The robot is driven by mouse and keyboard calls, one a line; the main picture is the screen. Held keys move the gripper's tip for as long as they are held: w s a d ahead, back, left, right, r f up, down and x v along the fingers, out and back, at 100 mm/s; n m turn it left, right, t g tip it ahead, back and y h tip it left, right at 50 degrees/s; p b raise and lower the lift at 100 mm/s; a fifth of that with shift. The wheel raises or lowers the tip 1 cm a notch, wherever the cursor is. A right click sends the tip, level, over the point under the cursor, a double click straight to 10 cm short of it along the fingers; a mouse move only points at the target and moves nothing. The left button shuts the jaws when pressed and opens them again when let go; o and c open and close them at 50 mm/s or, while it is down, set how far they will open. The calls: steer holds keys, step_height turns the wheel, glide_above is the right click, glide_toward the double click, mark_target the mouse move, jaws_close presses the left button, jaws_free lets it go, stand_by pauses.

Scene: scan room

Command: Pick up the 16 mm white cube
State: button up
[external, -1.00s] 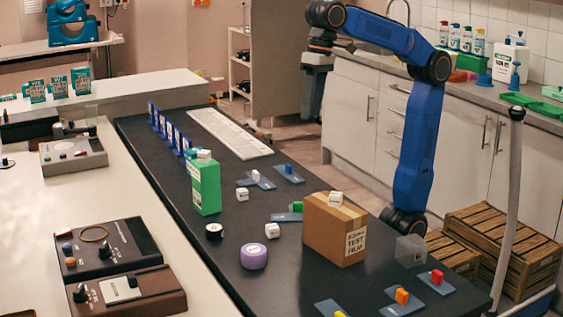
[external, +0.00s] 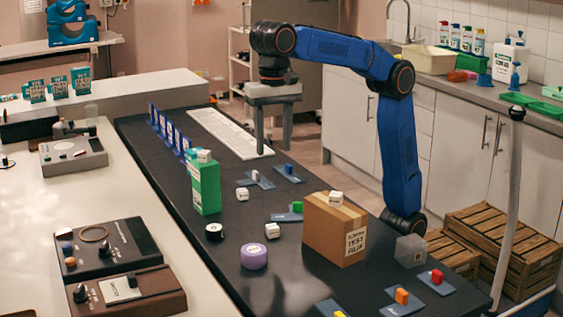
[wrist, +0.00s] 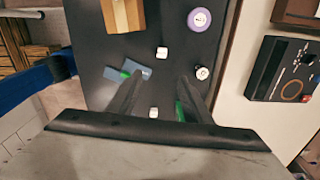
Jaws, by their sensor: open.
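Several small white cubes are in view, and I cannot tell by size which is the 16 mm one. One white cube (external: 242,194) stands on the black bench right of the green box; in the wrist view it (wrist: 154,113) shows low, between my fingers. Another white cube (external: 272,231) is nearer the purple roll; it also shows in the wrist view (wrist: 161,53). Others sit on the cardboard box (external: 336,198), on the green box (external: 204,155) and on a blue plate (external: 255,175). My gripper (external: 275,150) is open, empty, pointing down above the bench, behind the cubes.
The green box (external: 206,188) and cardboard box (external: 334,232) stand tall beside the cubes. A purple roll (external: 254,256), a black-sided round piece (external: 214,231) and a green block (external: 297,206) on a blue plate are close by. Blue panels (external: 168,130) line the left edge.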

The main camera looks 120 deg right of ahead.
steer(key=f, duration=0.2)
glide_above(272, 226)
steer(key=f, duration=1.4)
steer(key=shift+s+d+f, duration=0.2)
steer(key=shift+s+d, duration=0.05)
steer(key=shift+s, duration=0.15)
steer(key=shift+w+a+f, duration=0.1)
steer(key=shift+w+f, duration=0.05)
steer(key=shift+f, duration=1.35)
steer(key=shift+w+a+f, duration=0.1)
steer(key=shift+w+f, duration=0.05)
steer(key=shift+f, duration=1.35)
steer(key=shift+c, duration=0.3)
steer(key=c, duration=1.1)
